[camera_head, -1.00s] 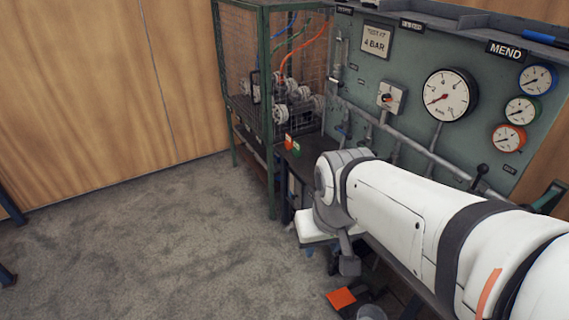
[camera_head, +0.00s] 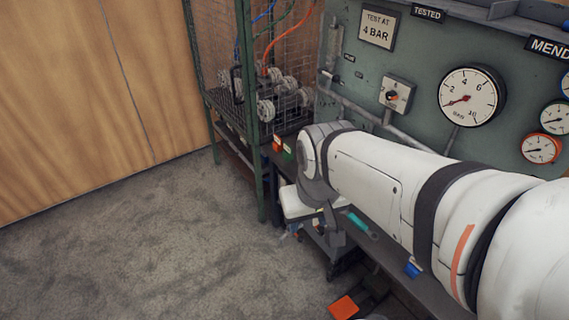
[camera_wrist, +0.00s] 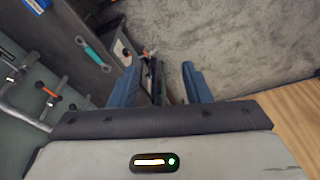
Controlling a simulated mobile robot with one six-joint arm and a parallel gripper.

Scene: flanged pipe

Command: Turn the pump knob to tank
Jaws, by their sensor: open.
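A small grey box with a round orange-and-black knob (camera_head: 392,96) is on the green panel, left of the large gauge in the head view. Its label is too small to read, so I cannot tell whether it is the pump knob or where it points. My gripper (camera_wrist: 162,82) shows in the wrist view with its two blue fingers apart and nothing between them. It hangs over the bench's edge, apart from the knob. In the head view my arm crosses in front of the lower panel and hides part of it.
A large gauge (camera_head: 471,97) and smaller gauges sit on the panel (camera_head: 430,50). A green mesh cage (camera_head: 225,60) stands at left. A teal wrench (camera_wrist: 92,52) lies on the dark bench (camera_wrist: 70,22). An orange item (camera_head: 343,307) is on the floor. Open carpet lies at left.

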